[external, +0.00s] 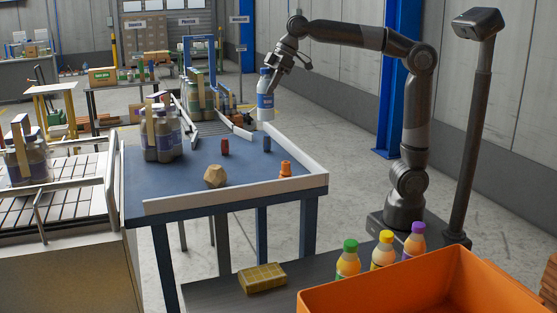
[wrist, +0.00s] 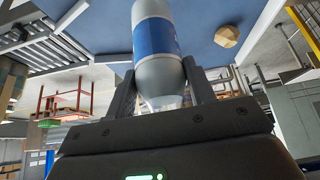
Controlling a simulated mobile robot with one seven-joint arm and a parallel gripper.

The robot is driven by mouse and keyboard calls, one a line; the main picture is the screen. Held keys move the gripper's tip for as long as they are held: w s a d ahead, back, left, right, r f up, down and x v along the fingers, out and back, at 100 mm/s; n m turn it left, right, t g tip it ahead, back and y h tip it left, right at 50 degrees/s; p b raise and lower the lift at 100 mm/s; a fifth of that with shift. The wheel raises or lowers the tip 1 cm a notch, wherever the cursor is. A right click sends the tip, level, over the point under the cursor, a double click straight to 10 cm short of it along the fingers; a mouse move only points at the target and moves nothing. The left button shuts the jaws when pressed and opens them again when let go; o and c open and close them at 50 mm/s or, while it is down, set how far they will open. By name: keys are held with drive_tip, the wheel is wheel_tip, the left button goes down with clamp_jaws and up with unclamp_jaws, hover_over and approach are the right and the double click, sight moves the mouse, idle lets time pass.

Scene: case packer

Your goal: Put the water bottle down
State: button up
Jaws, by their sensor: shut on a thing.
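The water bottle (external: 265,92) is clear to white with a blue label. My gripper (external: 277,63) is shut on it near its top and holds it roughly upright, in the air by the far right edge of the blue table (external: 195,173). In the wrist view the bottle (wrist: 155,40) sits between the two fingers of my gripper (wrist: 162,90), with the table's blue surface (wrist: 105,28) beyond it.
On the table stand a bottle pack (external: 161,138), a tan polyhedron (external: 214,176), an orange piece (external: 285,169), a dark red piece (external: 225,146) and a dark blue piece (external: 267,144). A pale rail (external: 235,194) lines the near edge. The table's middle has free room.

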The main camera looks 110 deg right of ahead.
drive_tip(key=w+a+f, duration=0.7)
drive_tip(key=a+f, duration=0.2)
drive_tip(key=f, duration=0.2)
drive_tip(key=shift+w, duration=0.2)
drive_tip(key=shift+f, duration=0.1)
drive_tip(key=shift+f, duration=0.15)
drive_tip(key=o, duration=1.1)
drive_tip(key=shift+o, duration=0.2)
